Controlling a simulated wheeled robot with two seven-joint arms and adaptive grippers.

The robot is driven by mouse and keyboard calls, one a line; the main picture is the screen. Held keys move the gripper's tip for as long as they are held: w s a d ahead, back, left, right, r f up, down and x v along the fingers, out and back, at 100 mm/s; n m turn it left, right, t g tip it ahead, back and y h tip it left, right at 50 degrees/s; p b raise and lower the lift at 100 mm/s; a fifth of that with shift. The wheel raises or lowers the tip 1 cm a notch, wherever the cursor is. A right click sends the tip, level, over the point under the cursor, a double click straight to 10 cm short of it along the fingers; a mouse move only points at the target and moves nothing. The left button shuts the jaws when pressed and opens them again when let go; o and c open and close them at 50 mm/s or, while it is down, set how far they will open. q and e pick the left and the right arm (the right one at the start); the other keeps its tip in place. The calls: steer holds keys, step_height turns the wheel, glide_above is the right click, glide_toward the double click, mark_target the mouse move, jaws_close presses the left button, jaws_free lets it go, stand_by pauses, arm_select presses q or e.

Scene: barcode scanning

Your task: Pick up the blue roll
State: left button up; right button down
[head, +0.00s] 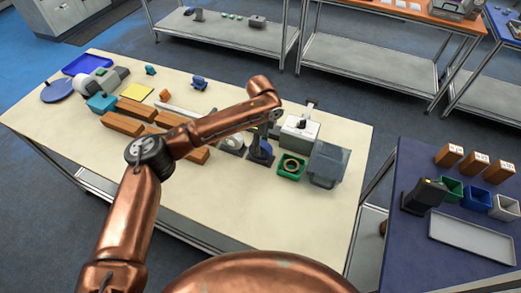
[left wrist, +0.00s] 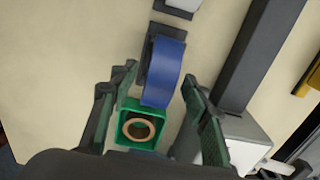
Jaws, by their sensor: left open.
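The blue roll (head: 261,153) stands on the pale table in a dark holder, below my left gripper (head: 264,129). In the left wrist view the blue roll (left wrist: 163,74) is upright, its near end reaching the space between the open fingertips (left wrist: 147,90). The fingers are apart on both sides and nothing is held. In the head view the gripper and arm partly hide the roll. My right gripper is not in view.
A green box (left wrist: 126,105) with a brown ring (left wrist: 138,129) sits close to the roll. A grey bin (head: 329,160) and a white device (head: 299,130) stand to the right. Orange-brown blocks (head: 124,123) lie left. The table's front strip is clear.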

arm_select(q)
steer(key=shift+f, duration=0.75)
steer(key=c, duration=0.6)
jaws_close()
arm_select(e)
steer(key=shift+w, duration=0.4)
